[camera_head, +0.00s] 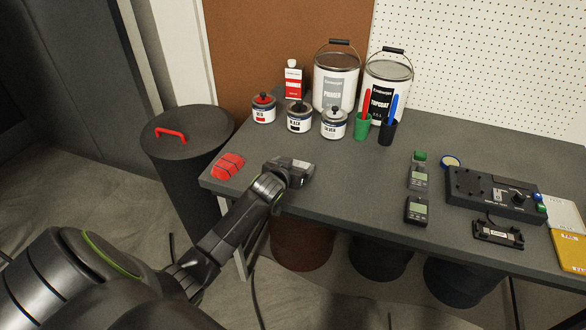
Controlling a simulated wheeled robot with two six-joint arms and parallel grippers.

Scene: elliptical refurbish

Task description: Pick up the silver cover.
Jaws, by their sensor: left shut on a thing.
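My left gripper (297,172) is low over the left part of the grey table, to the right of the red cover (228,165). It is shut on a small grey piece, which I take to be the silver cover (303,166). The gripper hides most of this piece, and I cannot tell whether it still touches the table. My right gripper is not in view.
Paint cans, including one marked silver (334,123), and two large tins (336,80) stand at the back. Green (362,127) and black cups hold tools. A dark device (490,192) sits on the right. The table's front middle (345,205) is clear.

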